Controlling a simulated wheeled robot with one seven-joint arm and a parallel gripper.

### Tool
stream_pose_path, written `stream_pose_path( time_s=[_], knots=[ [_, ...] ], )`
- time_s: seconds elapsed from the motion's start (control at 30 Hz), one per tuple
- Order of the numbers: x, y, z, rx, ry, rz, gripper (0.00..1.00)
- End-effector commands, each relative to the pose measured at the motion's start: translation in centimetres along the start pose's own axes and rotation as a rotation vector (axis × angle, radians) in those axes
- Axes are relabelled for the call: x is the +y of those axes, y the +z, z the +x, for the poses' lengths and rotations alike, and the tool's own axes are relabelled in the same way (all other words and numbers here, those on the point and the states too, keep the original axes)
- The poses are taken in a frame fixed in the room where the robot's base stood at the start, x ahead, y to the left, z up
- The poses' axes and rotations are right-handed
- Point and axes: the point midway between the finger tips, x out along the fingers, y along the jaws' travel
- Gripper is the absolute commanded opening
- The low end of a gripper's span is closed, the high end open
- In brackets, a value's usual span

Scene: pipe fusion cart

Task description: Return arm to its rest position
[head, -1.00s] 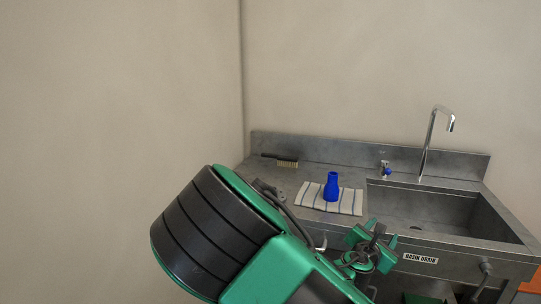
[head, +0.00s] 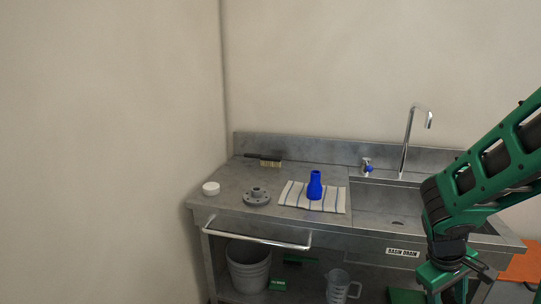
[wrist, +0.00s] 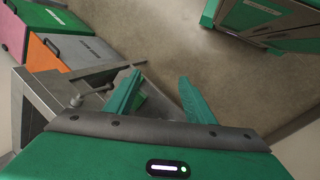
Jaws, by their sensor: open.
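In the head view my green and black arm comes in from the right edge. It bends down at the lower right, in front of the sink, where the gripper's fingertips are cut off by the bottom edge. A blue bottle-shaped piece (head: 315,188) stands upright on a striped towel (head: 296,194) on the steel counter, well to the left of my arm.
The sink basin (head: 392,204) has a tall faucet (head: 408,140). A grey flange (head: 257,196), a white cap (head: 211,188) and a brush (head: 268,162) lie on the counter. A bucket (head: 248,268) and a jug (head: 338,287) stand below. Coloured boxes (wrist: 75,52) show in the wrist view.

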Motion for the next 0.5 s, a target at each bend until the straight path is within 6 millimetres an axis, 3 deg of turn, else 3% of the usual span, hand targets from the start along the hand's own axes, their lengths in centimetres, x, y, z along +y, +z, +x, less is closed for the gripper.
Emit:
stream_pose_path(
  time_s=[0.5],
  knots=[
    [-1.9,10.2,-8.9,-0.024,-0.321,0.611,0.49]
  ],
)
